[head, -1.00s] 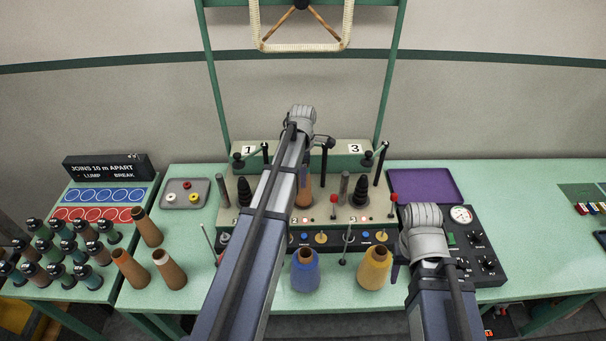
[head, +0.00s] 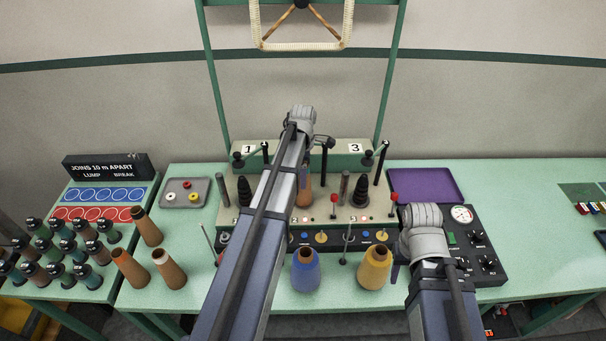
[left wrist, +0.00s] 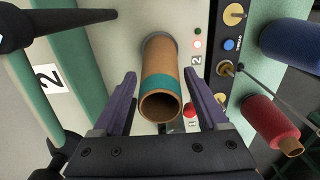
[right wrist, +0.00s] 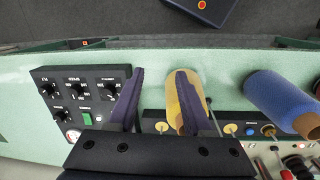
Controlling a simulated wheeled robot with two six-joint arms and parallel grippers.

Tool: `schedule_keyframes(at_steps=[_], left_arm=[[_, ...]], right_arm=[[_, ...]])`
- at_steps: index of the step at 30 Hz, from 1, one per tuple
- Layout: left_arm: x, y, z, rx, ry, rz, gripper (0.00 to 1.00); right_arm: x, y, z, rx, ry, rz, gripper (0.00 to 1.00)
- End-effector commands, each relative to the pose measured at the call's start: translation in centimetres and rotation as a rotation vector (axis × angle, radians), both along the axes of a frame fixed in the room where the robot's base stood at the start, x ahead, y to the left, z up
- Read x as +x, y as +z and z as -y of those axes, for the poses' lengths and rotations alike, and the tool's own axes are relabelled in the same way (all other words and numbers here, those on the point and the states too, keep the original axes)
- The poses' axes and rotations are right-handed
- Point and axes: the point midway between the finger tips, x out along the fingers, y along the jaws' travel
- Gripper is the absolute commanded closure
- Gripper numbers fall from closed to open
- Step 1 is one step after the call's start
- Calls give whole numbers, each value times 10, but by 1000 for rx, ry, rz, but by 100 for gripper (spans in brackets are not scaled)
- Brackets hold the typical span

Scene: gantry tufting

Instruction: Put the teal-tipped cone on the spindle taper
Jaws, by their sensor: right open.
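The teal-tipped cone (left wrist: 160,82) is a brown tube with a teal band near its open end. In the left wrist view it stands on the machine at position 2, base against the pale panel. The taper beneath it is hidden. My left gripper (left wrist: 163,80) is open, with one purple finger on each side of the cone and visible gaps. In the head view my left arm partly covers the cone (head: 304,190). My right gripper (right wrist: 157,75) is open at the front right, one finger overlapping the yellow cone (right wrist: 185,90) in its view; contact cannot be told.
Black tapers stand at position 1 (head: 244,190) and position 3 (head: 361,190). A blue cone (head: 305,270) stands at the front. Several brown cones (head: 148,228) stand on the left. A control box (head: 480,240) and a purple tray (head: 425,184) are on the right. Thin rods rise nearby.

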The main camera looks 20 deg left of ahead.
Motion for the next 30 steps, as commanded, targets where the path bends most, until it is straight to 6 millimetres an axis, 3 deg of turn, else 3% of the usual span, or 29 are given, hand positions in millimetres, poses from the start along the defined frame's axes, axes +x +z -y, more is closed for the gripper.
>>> schedule_keyframes(at_steps=[5, 17, 30], left_arm=[[0, 0, 0, 0, 0, 0, 5], [0, 6, 0, 0, 0, 0, 5], [0, 56, 0, 0, 0, 0, 5]], right_arm=[[0, 0, 0, 0, 0, 0, 50], [0, 6, 0, 0, 0, 0, 50], [0, 56, 0, 0, -6, -1, 50]])
